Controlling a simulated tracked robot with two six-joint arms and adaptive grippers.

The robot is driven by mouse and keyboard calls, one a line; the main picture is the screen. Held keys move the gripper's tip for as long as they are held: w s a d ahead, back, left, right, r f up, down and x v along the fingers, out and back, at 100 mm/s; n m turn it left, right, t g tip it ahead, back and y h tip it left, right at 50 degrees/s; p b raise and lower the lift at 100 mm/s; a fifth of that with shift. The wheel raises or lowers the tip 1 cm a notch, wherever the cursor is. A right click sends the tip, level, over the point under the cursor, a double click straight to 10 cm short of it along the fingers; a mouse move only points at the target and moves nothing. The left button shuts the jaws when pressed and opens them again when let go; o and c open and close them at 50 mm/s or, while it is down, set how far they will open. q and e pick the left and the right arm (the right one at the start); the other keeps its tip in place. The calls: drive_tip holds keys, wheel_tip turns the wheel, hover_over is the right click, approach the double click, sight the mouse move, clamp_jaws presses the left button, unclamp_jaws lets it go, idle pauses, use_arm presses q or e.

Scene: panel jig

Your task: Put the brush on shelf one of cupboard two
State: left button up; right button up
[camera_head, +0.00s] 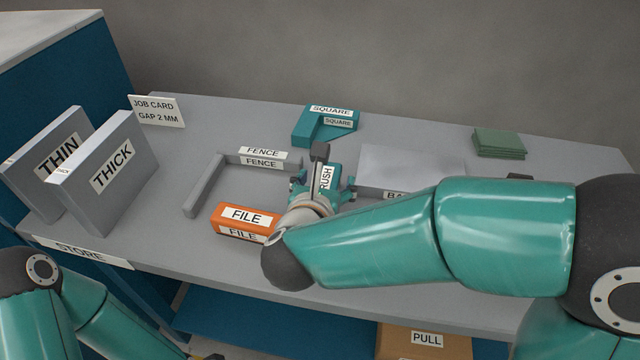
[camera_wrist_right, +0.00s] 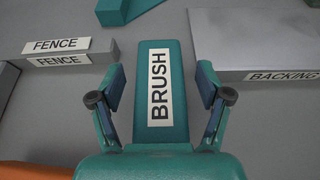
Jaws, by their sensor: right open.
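The brush (camera_wrist_right: 158,95) is a teal block with a white BRUSH label and lies on the grey bench. In the right wrist view it sits between the two fingers of my right gripper (camera_wrist_right: 160,100), which is open with a gap at each side. In the head view the brush (camera_head: 328,178) is partly hidden by my right gripper (camera_head: 322,185) and wrist above it. My left arm shows at the lower left of the head view, but its gripper cannot be made out. No cupboard labelled two is seen.
An orange file (camera_head: 246,221) lies left of the brush, a fence (camera_head: 205,184) behind it. A teal square (camera_head: 310,127) stands at the back, a grey backing block (camera_head: 410,160) to the right. THICK (camera_head: 105,175) and THIN (camera_head: 45,160) panels stand left. Green sheets (camera_head: 498,143) lie far right.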

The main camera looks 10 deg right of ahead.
drive_tip(key=shift+d, duration=0.2)
drive_tip(key=shift+c, duration=0.2)
drive_tip(key=shift+a+r, duration=0.1)
drive_tip(key=shift+a, duration=0.05)
drive_tip(key=c, duration=1.4)
